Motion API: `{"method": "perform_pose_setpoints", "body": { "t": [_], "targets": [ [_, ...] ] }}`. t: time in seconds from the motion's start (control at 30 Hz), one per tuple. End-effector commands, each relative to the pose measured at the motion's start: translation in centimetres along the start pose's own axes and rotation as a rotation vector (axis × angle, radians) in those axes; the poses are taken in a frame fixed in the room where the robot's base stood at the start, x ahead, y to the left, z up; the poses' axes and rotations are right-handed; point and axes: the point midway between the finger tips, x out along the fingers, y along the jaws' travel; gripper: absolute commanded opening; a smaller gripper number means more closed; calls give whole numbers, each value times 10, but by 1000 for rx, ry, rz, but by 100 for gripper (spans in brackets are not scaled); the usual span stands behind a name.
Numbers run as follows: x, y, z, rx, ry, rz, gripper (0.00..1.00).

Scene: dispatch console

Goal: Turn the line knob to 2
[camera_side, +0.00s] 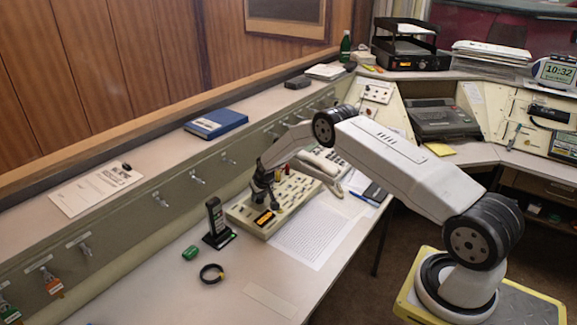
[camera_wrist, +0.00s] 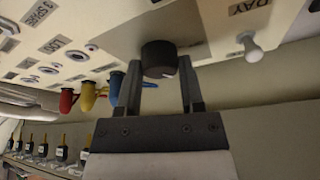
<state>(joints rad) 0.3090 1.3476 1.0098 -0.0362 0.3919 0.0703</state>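The black round knob (camera_wrist: 159,57) sits on a pale panel in the wrist view, with a small light mark near its lower right edge. I take it for the line knob, but no readable number shows beside it. My gripper (camera_wrist: 161,80) has one finger on each side of the knob, with narrow gaps, so it looks open around it. In the side view my gripper (camera_side: 263,190) points down at the cream console panel (camera_side: 236,214), and the knob is hidden there.
In the wrist view, a white toggle (camera_wrist: 249,46) stands right of the knob near a "DAY" label. Red, yellow and blue plugs (camera_wrist: 88,97) stand close on the left. A black handset stand (camera_side: 216,224) is left of the console, with paper (camera_side: 310,235) to the right.

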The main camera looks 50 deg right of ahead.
Motion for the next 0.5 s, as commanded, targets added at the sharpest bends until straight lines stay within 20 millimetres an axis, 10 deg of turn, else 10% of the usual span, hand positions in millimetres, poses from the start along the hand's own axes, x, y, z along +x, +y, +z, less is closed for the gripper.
{"method": "perform_pose_setpoints", "body": {
  "t": [0.5],
  "targets": [
    [0, 0, 0, 34, 0, 15, 0]
  ]
}}
